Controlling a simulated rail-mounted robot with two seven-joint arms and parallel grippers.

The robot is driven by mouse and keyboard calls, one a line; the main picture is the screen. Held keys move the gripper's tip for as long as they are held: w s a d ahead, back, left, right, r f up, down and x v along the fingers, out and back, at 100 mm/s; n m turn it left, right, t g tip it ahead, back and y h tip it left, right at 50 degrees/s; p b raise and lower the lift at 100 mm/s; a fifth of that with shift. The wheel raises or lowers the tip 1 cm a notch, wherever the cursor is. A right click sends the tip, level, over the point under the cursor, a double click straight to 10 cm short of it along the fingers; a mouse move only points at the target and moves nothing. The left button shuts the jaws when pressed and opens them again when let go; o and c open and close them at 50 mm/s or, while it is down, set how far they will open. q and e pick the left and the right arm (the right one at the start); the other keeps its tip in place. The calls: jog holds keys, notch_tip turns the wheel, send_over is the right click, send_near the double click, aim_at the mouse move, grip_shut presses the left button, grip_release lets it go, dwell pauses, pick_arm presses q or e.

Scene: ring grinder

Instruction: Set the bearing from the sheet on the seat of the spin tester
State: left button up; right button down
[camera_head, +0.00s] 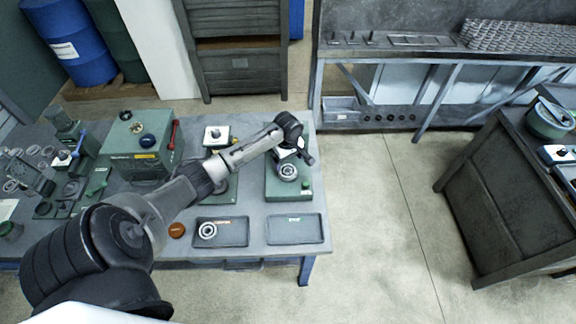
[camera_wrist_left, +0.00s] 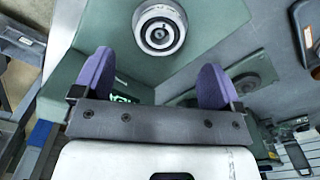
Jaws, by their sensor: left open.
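A green block-shaped machine (camera_head: 303,192), which looks like the spin tester, stands near the table's right end. A pale metal ring (camera_head: 288,172) with a dark centre sits upright on its top. I cannot tell whether that is a bearing on the seat or the seat itself. The ring shows in the left wrist view (camera_wrist_left: 160,30), ahead of the fingertips. My left gripper (camera_wrist_left: 155,78) is open with nothing between its purple pads, close to the ring but apart from it. A bearing-like ring (camera_head: 208,230) lies on a dark tray or sheet (camera_head: 232,238). My right gripper is not in view.
A second dark tray (camera_head: 296,229) at the table's front right is empty. A larger green box (camera_head: 140,150) with knobs and a red lever stands left of my arm. An orange-brown round piece (camera_head: 176,230) lies by the trays. Floor is clear right of the table.

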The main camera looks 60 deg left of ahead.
pick_arm(q)
notch_tip(320, 180, up, 5)
jog(key=s+d+f+m, duration=0.3)
jog(key=s+d+m, duration=0.1)
jog(key=d, duration=0.3)
jog(key=s+d+f+m+t, duration=0.1)
jog(key=s+d+f+m, duration=0.25)
jog(key=d, duration=0.25)
jog(key=s+d+f+m, duration=0.2)
jog(key=s+d+m, duration=0.2)
jog(key=d, duration=0.3)
jog(key=s+d+r+m+t, duration=0.2)
jog(key=s+d+r+m, duration=0.4)
jog(key=s+d+m, duration=0.3)
jog(key=s+d, duration=0.2)
jog(key=s, duration=0.2)
jog(key=shift+d+r+t, duration=0.2)
jog(key=shift+d+t, duration=0.1)
jog(key=shift+d, duration=0.05)
jog(key=shift+w, duration=0.1)
